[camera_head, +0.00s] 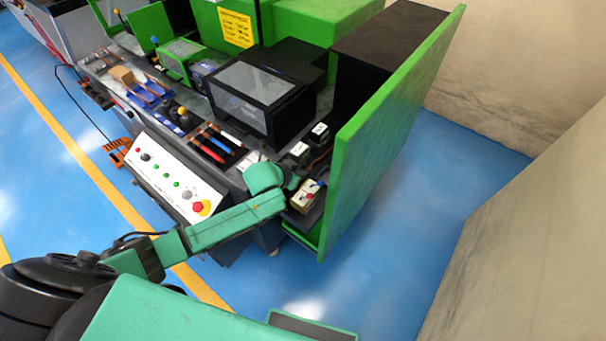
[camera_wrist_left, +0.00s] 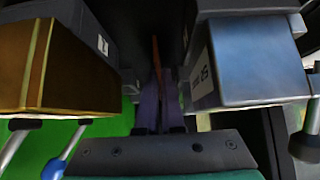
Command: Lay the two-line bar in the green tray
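My left gripper (camera_wrist_left: 158,118) shows low in the middle of the left wrist view, its two fingers close together. A thin copper-coloured bar (camera_wrist_left: 156,62) stands between them and runs away into a dark gap. I see no line marks on it, so I cannot tell whether it is the two-line bar. In the head view my left gripper (camera_head: 292,182) is small and partly hidden, beside the blocks at the bench's right end. I cannot make out the green tray for certain; a green surface (camera_wrist_left: 112,135) lies below in the wrist view. My right gripper is not in view.
A brown block (camera_wrist_left: 70,65) and a grey labelled block (camera_wrist_left: 245,60) flank the gripper closely. A tall green panel (camera_head: 385,130) closes off the right. A black rack (camera_head: 215,148) holds several coloured bars. A control panel (camera_head: 172,177) faces the front.

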